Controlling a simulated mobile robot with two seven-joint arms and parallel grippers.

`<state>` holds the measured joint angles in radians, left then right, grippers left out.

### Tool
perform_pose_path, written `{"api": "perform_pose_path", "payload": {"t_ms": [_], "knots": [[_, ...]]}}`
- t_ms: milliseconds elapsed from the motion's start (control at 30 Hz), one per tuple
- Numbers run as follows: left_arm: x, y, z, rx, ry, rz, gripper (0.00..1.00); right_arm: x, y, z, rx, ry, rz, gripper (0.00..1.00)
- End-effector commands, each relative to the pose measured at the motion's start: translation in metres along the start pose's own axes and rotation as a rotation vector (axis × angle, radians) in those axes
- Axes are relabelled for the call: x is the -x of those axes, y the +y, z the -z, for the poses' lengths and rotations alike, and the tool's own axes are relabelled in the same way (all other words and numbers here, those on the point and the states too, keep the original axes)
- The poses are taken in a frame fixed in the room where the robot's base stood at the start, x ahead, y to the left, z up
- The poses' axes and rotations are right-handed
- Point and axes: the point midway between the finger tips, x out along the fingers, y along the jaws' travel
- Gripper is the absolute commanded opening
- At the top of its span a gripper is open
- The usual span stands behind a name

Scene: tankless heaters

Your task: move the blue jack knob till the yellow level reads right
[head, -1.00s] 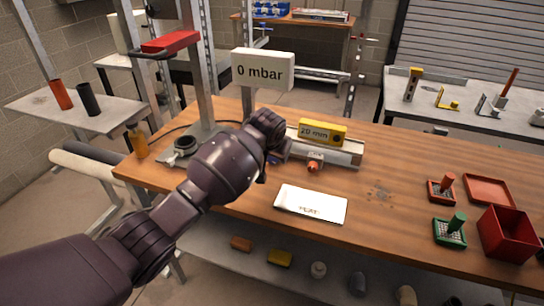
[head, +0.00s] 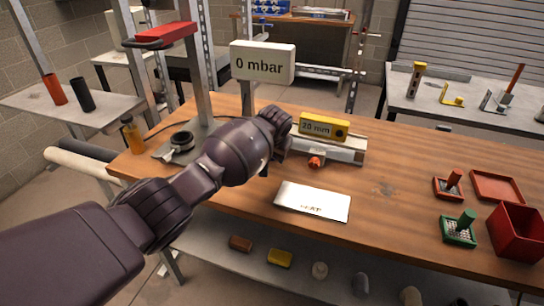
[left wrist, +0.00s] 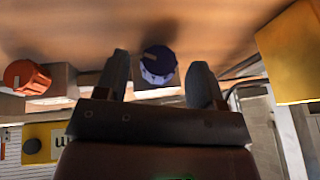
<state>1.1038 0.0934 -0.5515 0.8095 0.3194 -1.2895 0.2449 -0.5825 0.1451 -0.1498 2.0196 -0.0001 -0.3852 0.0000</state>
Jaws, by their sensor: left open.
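The yellow level (head: 323,126) sits on a metal rail fixture on the wooden bench and its face reads 20 mm. An orange-red knob (head: 316,162) is on the fixture's front. My left gripper (head: 280,146) is at the fixture's left end and hides the blue knob in the head view. In the left wrist view the blue knob (left wrist: 158,65) shows between the two fingers of my open gripper (left wrist: 158,78), with gaps on both sides. The orange knob (left wrist: 27,77) and part of the yellow level (left wrist: 40,145) also show there. My right gripper is not in view.
A sign (head: 262,64) reading 0 mbar stands behind the gripper. A white card (head: 313,201) lies in front of the fixture. A red bin (head: 517,233), a red tray (head: 497,187) and two stamp-like tools are at the right. The bench between is clear.

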Motion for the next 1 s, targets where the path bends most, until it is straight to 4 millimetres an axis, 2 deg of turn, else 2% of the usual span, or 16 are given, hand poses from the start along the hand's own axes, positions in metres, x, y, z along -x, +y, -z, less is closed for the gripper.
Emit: {"api": "perform_pose_path", "payload": {"t_ms": [100,467,800,1000], "knots": [[-0.0104,0.0008,-0.0006,0.0,-0.001,-0.001,0.62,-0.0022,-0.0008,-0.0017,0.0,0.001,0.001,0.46],[-0.0115,0.0001,0.0006,0.0,0.002,-0.001,0.62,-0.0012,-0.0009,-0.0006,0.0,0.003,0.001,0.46],[-0.0117,0.0002,0.0004,0.0,0.001,-0.001,0.13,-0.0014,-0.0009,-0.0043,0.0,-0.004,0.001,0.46],[-0.0108,0.0018,0.0008,-0.023,-0.002,0.052,0.13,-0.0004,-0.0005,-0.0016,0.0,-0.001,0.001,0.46]]}}
